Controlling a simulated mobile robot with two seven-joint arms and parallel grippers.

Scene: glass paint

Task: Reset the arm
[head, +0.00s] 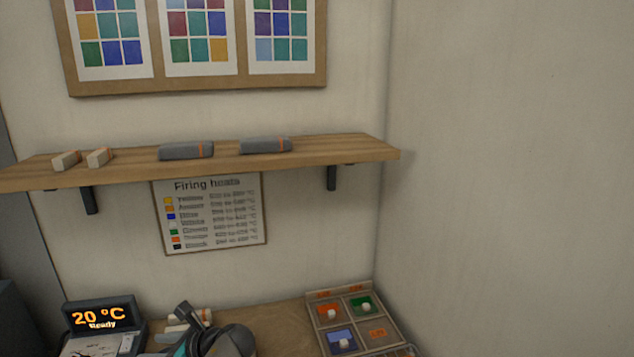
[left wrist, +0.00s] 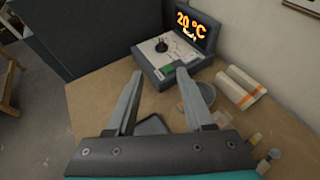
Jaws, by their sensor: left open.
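My left gripper (left wrist: 160,76) is open and empty in the left wrist view, its two fingers spread above the wooden worktop (left wrist: 90,100). Beyond the fingertips is a grey control unit (left wrist: 172,58) with a dark knob and a display (left wrist: 193,31) reading 20 °C and Ready. In the head view, a dark grey and teal part of my arm shows at the bottom edge, in front of the bench. The display also shows in the head view (head: 100,316). My right gripper is in neither view.
A wooden shelf (head: 230,157) on the wall bears two grey blocks and two small pale blocks. A Firing heats chart (head: 210,213) hangs below. A compartment tray (head: 316,305) stands at the bench's right. Two pale rolls (left wrist: 240,84) and a round dish (left wrist: 197,96) lie near my gripper.

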